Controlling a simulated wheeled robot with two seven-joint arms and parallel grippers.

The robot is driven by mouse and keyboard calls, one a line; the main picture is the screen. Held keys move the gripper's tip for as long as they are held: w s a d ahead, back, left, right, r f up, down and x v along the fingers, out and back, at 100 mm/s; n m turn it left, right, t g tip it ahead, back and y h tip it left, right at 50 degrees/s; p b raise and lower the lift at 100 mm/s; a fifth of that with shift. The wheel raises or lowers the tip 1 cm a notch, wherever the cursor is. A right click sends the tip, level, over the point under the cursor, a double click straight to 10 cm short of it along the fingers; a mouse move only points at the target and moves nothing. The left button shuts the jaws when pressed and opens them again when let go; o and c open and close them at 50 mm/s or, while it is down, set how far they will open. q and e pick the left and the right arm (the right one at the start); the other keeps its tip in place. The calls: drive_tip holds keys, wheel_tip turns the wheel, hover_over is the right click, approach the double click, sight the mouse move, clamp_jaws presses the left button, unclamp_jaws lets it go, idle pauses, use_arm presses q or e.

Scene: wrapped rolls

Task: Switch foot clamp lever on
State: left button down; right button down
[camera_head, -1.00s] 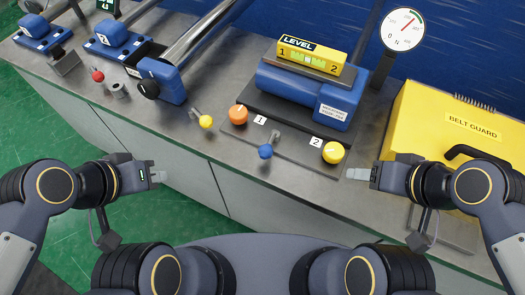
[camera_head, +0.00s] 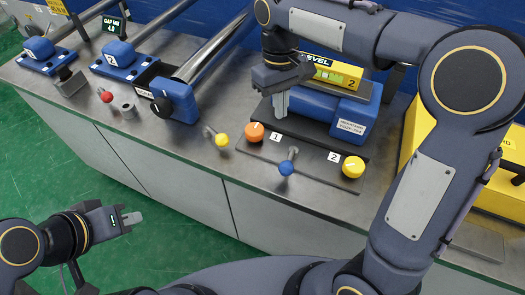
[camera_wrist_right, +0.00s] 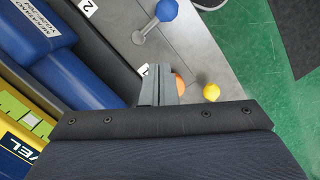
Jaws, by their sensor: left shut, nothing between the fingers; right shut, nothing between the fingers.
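Three ball-topped levers stand on the bench front: a red one (camera_head: 106,96), a yellow one (camera_head: 222,140) and a blue one (camera_head: 286,168). I cannot tell which is the foot clamp lever. The blue lever leans toward the front, beside an orange knob (camera_head: 254,131) marked 1 and a yellow knob (camera_head: 352,167) marked 2. My right gripper (camera_head: 281,105) is shut and empty, pointing down above and behind the orange knob. In the right wrist view its fingers (camera_wrist_right: 158,84) partly cover the orange knob (camera_wrist_right: 180,84). My left gripper (camera_head: 132,218) is shut and empty, in front of the bench.
A blue motor block (camera_head: 340,113) with a yellow level (camera_head: 335,74) on top stands behind the knobs. A yellow belt guard (camera_head: 510,150) is at the right. Blue bearing blocks (camera_head: 175,100) with steel shafts are at the left. The floor before the bench is clear.

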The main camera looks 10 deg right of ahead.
use_arm(q)
drive_tip(key=shift+s+a+f, duration=0.1)
drive_tip(key=shift+s+a, duration=0.1)
drive_tip(key=shift+a, duration=0.3)
use_arm(e)
drive_tip(key=shift+n+h, duration=0.4)
drive_tip(key=shift+h, duration=0.1)
drive_tip(key=a, duration=0.1)
drive_tip(key=w+a, duration=0.1)
drive_tip(key=a+f, duration=0.1)
drive_tip(key=a, duration=0.1)
drive_tip(key=shift+w+f, duration=0.1)
drive_tip(key=shift+w, duration=0.3)
drive_tip(key=shift+d, duration=0.1)
drive_tip(key=x, duration=0.9)
drive_tip(key=shift+s+f, duration=0.1)
drive_tip(key=shift+s, duration=0.15)
drive_tip(key=s, duration=0.1)
drive_tip(key=s+d+f, duration=0.1)
drive_tip(key=shift+s+d, duration=0.3)
drive_tip(key=shift+s, duration=0.05)
drive_tip(key=shift+s+d+f, duration=0.15)
drive_tip(key=shift+s+d, duration=0.05)
drive_tip(key=shift+s, duration=0.25)
